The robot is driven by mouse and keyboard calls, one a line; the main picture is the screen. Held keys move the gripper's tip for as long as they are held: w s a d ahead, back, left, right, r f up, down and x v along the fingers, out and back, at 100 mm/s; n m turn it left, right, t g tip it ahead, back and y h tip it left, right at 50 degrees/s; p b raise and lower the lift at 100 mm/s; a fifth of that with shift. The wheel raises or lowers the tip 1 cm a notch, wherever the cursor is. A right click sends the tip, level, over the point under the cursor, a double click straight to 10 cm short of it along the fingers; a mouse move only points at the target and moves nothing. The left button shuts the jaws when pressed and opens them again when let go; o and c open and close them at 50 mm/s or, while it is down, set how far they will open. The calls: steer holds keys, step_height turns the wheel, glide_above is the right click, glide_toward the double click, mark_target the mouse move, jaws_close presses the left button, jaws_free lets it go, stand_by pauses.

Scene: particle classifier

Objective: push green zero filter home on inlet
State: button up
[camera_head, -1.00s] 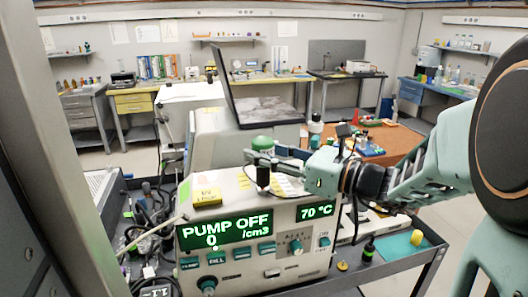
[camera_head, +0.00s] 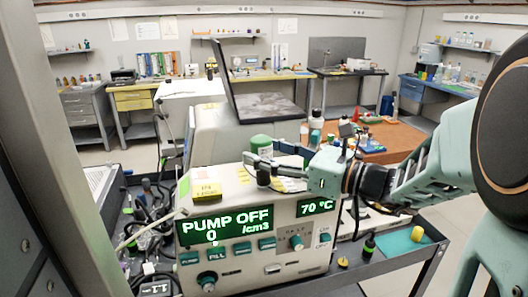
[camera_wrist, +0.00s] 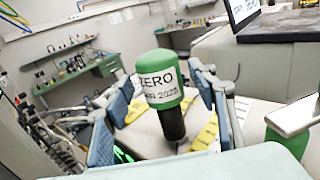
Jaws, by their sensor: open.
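The green zero filter (camera_wrist: 158,80) has a green cap, a white label reading ZERO and a black lower body. In the wrist view it stands between the two blue-padded fingers of my gripper (camera_wrist: 163,105), with space on both sides. My gripper is open and not holding it. The filter stands over the top of the beige instrument (camera_head: 252,208). The inlet is hidden, so I cannot tell how far down the filter sits.
A yellow block (camera_head: 207,192) lies on the instrument's top left, and yellow labels lie near the filter. A dark monitor (camera_head: 265,85) rises behind. Cables (camera_head: 150,225) crowd the cart at left. A teal mat (camera_head: 405,243) lies at the cart's right.

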steer(key=v, duration=1.1)
steer(key=shift+s+d, duration=0.2)
steer(key=shift+f, duration=0.1)
